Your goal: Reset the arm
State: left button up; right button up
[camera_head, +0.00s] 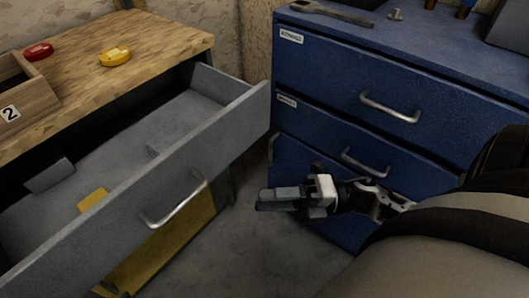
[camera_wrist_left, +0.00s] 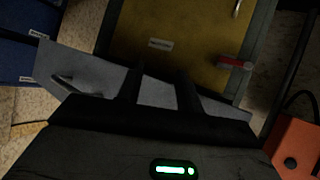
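My right gripper (camera_head: 268,199) is in the middle of the head view, in front of the blue cabinet's lower drawers. Its two fingers point left and lie together with no clear gap, and nothing shows between them. My right arm comes in from the lower right. My left gripper (camera_wrist_left: 160,80) shows in the left wrist view with its two dark fingers apart and nothing seen between them. A grey panel and a yellow panel with a label lie beyond the fingers. The left arm cannot be made out clearly in the head view.
A grey drawer (camera_head: 235,118) stands pulled out under a wooden top (camera_head: 150,45). The top holds a red object (camera_head: 38,51), a yellow object (camera_head: 115,57) and a wooden box (camera_head: 28,95). The blue cabinet (camera_head: 330,75) bears a wrench (camera_head: 325,12). Floor shows between them.

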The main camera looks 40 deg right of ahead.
dwell(0.3)
